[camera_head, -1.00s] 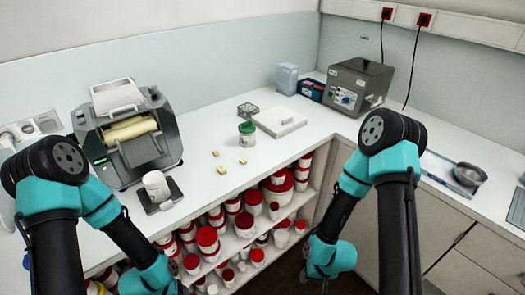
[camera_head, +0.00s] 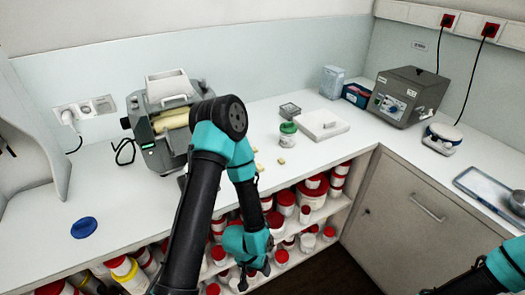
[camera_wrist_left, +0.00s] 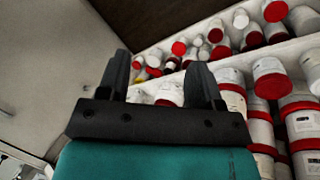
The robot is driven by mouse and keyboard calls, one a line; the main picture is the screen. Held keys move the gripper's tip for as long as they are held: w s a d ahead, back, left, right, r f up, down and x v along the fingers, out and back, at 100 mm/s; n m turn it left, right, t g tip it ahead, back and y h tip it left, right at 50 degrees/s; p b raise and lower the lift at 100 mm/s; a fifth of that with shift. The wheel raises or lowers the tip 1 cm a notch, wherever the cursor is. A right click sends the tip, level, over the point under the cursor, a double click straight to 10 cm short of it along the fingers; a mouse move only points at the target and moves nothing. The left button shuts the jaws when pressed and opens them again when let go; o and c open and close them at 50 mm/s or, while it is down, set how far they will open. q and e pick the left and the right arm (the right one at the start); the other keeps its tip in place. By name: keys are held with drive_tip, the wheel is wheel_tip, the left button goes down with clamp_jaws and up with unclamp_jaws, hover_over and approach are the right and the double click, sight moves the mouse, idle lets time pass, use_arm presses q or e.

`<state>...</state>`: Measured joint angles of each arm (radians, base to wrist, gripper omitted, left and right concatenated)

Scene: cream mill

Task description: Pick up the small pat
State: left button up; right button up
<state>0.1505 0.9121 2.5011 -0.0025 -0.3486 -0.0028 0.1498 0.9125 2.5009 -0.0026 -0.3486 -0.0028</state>
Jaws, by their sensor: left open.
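Small pale-yellow pats lie on the white counter in the head view. One pat (camera_head: 281,161) shows clearly near the front edge. Another pat (camera_head: 260,168) is partly hidden by my left arm, and a third (camera_head: 254,150) is just behind it. I cannot tell which is smallest. My left gripper (camera_head: 257,270) hangs low in front of the shelves, below and apart from the pats. In the left wrist view its two black fingers (camera_wrist_left: 160,82) are spread with nothing between them. My right gripper is out of the head view; only part of that arm shows at bottom right.
A roller mill (camera_head: 160,125) stands at the back left. A green-lidded jar (camera_head: 288,137) and a white slab (camera_head: 322,125) stand behind the pats. A blue lid (camera_head: 84,227) lies at front left. Shelves of red-lidded tubs (camera_head: 285,200) are below the counter.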

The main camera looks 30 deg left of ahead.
use_arm(q)
drive_tip(key=w+d+r+m+t, duration=0.2)
drive_tip(key=w+r+m, duration=0.3)
drive_tip(key=w+r, duration=0.8)
drive_tip(key=w+d+r+m+t, duration=0.1)
drive_tip(key=w+d+r+m, duration=0.35)
drive_tip(key=w+r, duration=0.8)
drive_tip(key=w+a+r+g+y, duration=0.1)
drive_tip(key=w+a+r, duration=0.1)
drive_tip(key=a+r, duration=0.3)
drive_tip(key=w+a+r+g+y, duration=0.1)
drive_tip(key=w+a+r, duration=0.2)
drive_tip(key=a, duration=0.9)
drive_tip(key=w+a+r+g+y, duration=0.1)
drive_tip(key=w+a+r, duration=0.2)
drive_tip(key=a+r, duration=0.4)
drive_tip(key=shift+w+a+g+y, duration=0.15)
drive_tip(key=shift+a+g+y, duration=0.25)
drive_tip(key=shift+a, duration=0.85)
wheel_tip(320, 180, down, 12)
drive_tip(key=shift+f, duration=0.1)
